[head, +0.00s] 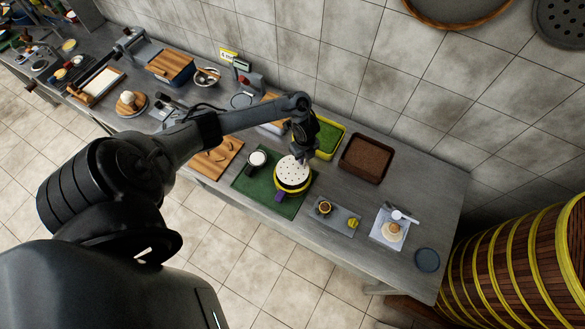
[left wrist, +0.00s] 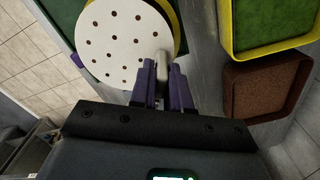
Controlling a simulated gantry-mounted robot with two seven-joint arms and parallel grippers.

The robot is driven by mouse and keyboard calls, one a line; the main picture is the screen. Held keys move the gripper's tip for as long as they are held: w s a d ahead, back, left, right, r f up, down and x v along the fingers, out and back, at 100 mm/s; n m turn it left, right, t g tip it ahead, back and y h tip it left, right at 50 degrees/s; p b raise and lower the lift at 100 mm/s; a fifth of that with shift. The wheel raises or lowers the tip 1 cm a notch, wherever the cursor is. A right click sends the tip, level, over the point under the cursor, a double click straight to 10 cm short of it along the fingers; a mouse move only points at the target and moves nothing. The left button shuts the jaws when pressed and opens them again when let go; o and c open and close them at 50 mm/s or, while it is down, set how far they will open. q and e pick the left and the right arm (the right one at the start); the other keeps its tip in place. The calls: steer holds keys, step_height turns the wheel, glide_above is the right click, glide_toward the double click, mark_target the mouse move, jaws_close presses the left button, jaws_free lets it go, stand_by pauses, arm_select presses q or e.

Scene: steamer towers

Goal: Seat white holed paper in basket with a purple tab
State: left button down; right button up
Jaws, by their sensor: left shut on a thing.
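The white holed paper (head: 294,171) is a round disc with dark holes, over the round yellow basket (head: 291,190) on the green mat. The basket's purple tab (head: 281,197) points to the front. My left gripper (head: 304,156) is at the paper's far edge, shut on a pale grip piece at its rim. In the left wrist view, my purple fingers (left wrist: 163,84) pinch that piece beside the paper (left wrist: 121,42). A yellow basket edge (left wrist: 166,10) shows past the paper, and the purple tab (left wrist: 77,60) peeks out left. I cannot tell whether the paper touches the basket floor.
The green mat (head: 250,186) also carries a small pot with a white top (head: 257,159). A green-filled yellow tray (head: 328,138) and a brown-filled tray (head: 366,158) stand behind. A small grey tray (head: 337,216) is to the right. Bare counter lies between.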

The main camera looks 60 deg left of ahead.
mark_target(306, 166)
arm_select(q)
steer(key=shift+f, duration=0.2)
steer(key=shift+f+b, duration=1.25)
steer(key=shift+f, duration=0.25)
steer(key=shift+f+b, duration=2.15)
steer(key=shift+f, duration=0.5)
stand_by(1.8)
steer(key=c, duration=0.8)
jaws_free()
steer(key=shift+w+b, duration=0.45)
steer(key=shift+w, duration=0.4)
